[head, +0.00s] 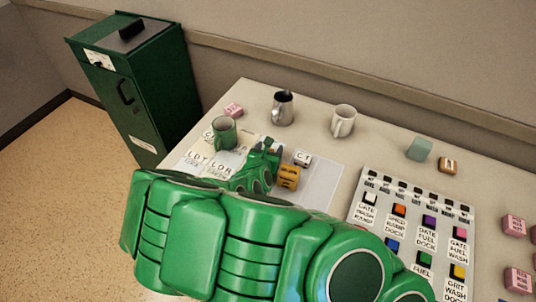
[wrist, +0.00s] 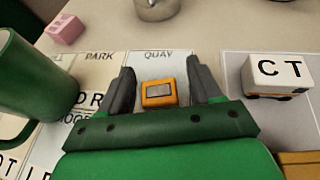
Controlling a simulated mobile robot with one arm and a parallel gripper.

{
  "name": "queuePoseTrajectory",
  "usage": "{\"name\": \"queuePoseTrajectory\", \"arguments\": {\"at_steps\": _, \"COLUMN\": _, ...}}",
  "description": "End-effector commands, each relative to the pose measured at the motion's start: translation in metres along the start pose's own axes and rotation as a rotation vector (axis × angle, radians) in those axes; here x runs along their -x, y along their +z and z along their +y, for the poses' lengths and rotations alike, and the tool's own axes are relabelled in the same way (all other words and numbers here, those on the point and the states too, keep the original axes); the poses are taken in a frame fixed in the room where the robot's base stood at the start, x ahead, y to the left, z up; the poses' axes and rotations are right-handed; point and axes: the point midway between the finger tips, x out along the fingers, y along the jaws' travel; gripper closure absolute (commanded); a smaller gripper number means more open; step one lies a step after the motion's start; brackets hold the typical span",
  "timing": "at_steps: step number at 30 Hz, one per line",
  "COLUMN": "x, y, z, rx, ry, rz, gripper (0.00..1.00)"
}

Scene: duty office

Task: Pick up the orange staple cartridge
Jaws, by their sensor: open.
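A small orange block with a grey face, which looks like the orange staple cartridge (wrist: 158,93), lies on the labelled sheet (wrist: 165,57) near the word QUAY. My gripper (wrist: 160,77) is open, with one dark finger on each side of the block and gaps showing on both sides. In the head view my gripper (head: 268,150) is over the sheet; the block between its fingers is hidden or too small to tell there. A larger yellow-orange block (head: 289,177) stands right of my gripper; its edge shows at lower right in the wrist view (wrist: 300,158).
A white block marked CT (wrist: 280,73) is right of my gripper. A green mug (wrist: 28,88) stands close on the left, a pink block (wrist: 65,28) beyond it. A metal jug (head: 283,108) and white mug (head: 342,121) stand behind. A button panel (head: 380,196) lies right.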

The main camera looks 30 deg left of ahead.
Motion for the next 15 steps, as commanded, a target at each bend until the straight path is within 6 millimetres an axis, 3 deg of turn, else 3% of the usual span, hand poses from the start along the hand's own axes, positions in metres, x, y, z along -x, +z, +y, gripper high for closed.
{"name": "queuePoseTrajectory", "arguments": {"at_steps": 11, "x": -0.0037, "y": 0.0003, "z": 0.0005, "rx": -0.001, "ry": 0.001, "rz": -0.001, "gripper": 0.36}}
{"name": "queuePoseTrajectory", "arguments": {"at_steps": 15, "x": -0.0037, "y": 0.0004, "z": 0.0004, "rx": -0.001, "ry": 0.001, "rz": -0.001, "gripper": 0.58}}
